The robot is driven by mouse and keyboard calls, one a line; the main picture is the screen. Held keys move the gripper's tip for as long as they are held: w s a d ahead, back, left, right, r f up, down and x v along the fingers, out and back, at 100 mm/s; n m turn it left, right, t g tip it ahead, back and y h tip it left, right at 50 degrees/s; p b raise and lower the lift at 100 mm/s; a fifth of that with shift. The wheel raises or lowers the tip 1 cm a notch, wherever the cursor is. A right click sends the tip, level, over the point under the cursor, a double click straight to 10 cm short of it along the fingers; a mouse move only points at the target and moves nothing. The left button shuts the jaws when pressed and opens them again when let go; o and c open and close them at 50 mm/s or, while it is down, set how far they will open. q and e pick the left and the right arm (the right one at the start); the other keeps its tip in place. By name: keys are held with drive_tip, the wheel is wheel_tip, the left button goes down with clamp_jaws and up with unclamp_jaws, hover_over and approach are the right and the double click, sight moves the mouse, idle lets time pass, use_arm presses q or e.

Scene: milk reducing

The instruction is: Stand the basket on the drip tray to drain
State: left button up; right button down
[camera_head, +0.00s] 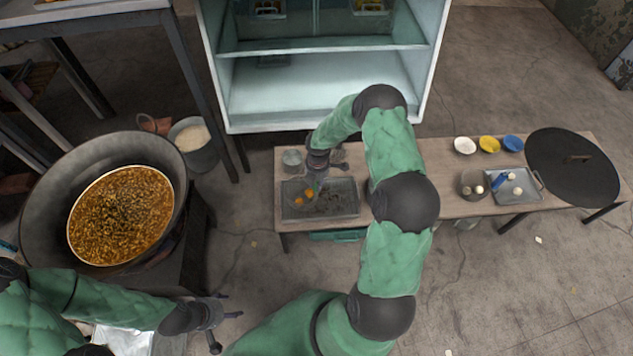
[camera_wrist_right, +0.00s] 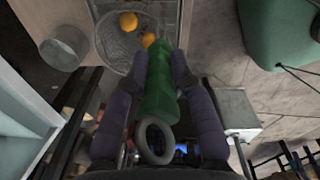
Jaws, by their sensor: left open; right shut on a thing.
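The wire basket (camera_head: 294,189) shows in the head view over the left part of the grey drip tray (camera_head: 345,198), with orange round pieces inside. Whether it touches the tray I cannot tell. In the right wrist view, the mesh basket (camera_wrist_right: 118,52) is at the top, and its green handle (camera_wrist_right: 160,85) runs down between my fingers. My right gripper (camera_head: 318,165) is shut on this handle; it also shows in the right wrist view (camera_wrist_right: 158,75). My left gripper (camera_head: 226,305) is open and empty at the lower left, well away from the basket.
A large wok (camera_head: 120,215) of brown bubbling food stands at left, beside a bucket (camera_head: 194,145). A metal cup (camera_head: 292,160) stands behind the tray. Bowls (camera_head: 489,144), a small tray (camera_head: 515,190) and a dark round lid (camera_head: 572,167) occupy the bench's right. A glass-shelved cabinet (camera_head: 325,85) stands behind.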

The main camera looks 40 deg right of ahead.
drive_tip(key=shift+f, duration=0.3)
drive_tip(key=c, duration=1)
unclamp_jaws()
drive_tip(key=r, duration=1.2)
drive_tip(key=shift+s, duration=0.2)
drive_tip(key=shift+d, duration=0.1)
